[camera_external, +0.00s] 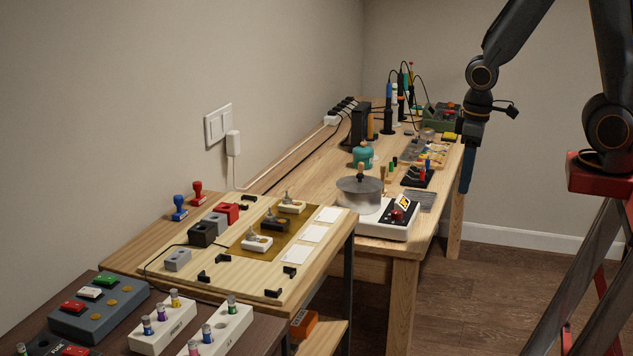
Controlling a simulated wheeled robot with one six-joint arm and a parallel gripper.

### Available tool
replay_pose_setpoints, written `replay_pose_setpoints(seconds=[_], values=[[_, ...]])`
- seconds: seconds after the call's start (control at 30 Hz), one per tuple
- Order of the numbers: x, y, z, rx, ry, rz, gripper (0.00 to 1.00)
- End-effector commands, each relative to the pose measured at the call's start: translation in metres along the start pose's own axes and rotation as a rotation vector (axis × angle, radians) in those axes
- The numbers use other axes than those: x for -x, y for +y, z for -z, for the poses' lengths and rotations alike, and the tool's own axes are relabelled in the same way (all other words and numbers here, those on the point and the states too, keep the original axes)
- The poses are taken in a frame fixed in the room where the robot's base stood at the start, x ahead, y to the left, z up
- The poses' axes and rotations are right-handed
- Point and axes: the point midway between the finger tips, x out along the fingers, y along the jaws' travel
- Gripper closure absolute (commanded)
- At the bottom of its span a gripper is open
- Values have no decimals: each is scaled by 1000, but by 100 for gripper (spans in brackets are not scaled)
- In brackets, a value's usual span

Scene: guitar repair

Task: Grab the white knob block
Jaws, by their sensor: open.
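Two pale blocks with metal-topped knobs stand on the amber mat (243,232): a white block (257,244) at the near end and a cream-white block (292,207) at the far end. A black block (275,224) stands between them. I cannot tell for sure which one is the white knob block. My gripper (466,187) hangs in the air, pointing down, well to the right of the mat and in front of the far bench's right edge. It is open and empty; its blue fingers overlap from this side.
Grey, red and black blocks (202,234) stand left of the mat, white cards (314,233) right of it. A metal pot (359,197) on a white device stands beyond. White racks (163,325) with coloured vials are nearest.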

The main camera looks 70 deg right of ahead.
Motion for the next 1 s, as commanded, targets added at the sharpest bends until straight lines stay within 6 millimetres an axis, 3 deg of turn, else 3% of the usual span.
replay_pose_setpoints(seconds=[0.4,0.57,0.83,0.93,1.0], values=[[0,0,0,0,0,0,59],[0,0,0,0,0,0,36],[0,0,2,-4,0,1,36],[0,-5,17,-49,0,7,36],[1,-12,42,-122,1,17,36]])
